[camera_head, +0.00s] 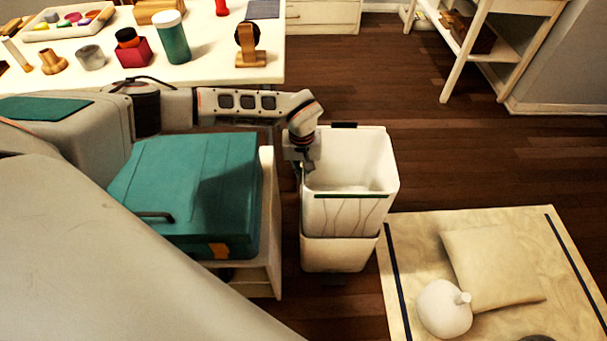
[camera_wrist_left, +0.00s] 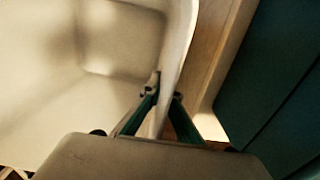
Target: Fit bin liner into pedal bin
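The white pedal bin (camera_head: 338,255) stands upright on the floor, with a dark pedal (camera_head: 334,281) at its front base. The pale bin liner (camera_head: 345,214) is in its mouth and hangs over the upper outside, with creases on the front. Dark strips mark the front and back rim. My left gripper (camera_head: 307,166) is at the left rim. In the left wrist view its fingers (camera_wrist_left: 165,95) straddle the pale edge, one inside and one outside, and look closed on it. I cannot tell whether the bin wall is also between them. My right gripper is not in view.
A table (camera_head: 215,65) with jars and small objects is behind my arm. A mat (camera_head: 405,240) with a cushion (camera_head: 492,265) and white vase (camera_head: 444,308) lies right. The floor behind the bin is clear.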

